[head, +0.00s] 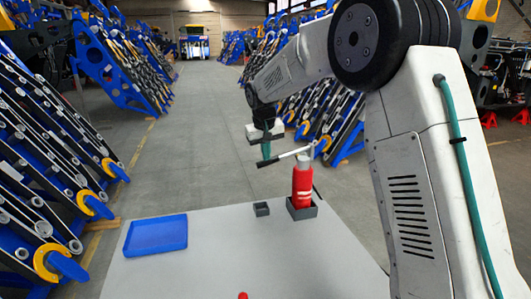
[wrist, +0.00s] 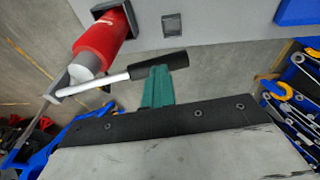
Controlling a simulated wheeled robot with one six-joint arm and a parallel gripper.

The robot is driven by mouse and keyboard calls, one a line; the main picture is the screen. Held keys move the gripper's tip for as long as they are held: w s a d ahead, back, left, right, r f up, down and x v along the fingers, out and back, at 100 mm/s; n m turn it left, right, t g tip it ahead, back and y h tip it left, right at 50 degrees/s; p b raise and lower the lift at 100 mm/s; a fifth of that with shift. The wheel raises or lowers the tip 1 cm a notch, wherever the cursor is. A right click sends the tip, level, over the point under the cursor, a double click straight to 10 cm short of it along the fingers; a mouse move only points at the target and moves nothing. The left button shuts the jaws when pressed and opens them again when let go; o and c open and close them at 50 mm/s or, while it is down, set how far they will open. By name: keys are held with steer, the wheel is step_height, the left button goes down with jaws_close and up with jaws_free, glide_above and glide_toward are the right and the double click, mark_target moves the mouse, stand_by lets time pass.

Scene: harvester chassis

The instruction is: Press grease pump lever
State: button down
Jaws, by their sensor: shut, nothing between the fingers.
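The red grease pump (head: 302,186) stands upright in a dark square holder (head: 301,210) near the table's far edge. Its lever (head: 284,156) sticks out to the left from the silver head, sloping slightly down to a black handle end. In the wrist view the pump (wrist: 103,42) is at the upper left, and the lever's black handle (wrist: 158,66) crosses just at the fingertips. My gripper (head: 266,155) is shut and empty, pointing down, its green fingertips over the handle end. They also show in the wrist view (wrist: 156,82). I cannot tell whether they touch the handle.
A blue tray (head: 156,235) lies on the left of the grey table (head: 240,265). A small dark box (head: 261,209) sits left of the pump holder. A red item (head: 243,296) shows at the bottom edge. Blue machine frames line both sides of the floor.

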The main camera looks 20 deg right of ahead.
steer(key=a+v, duration=0.1)
steer(key=v, duration=1.3)
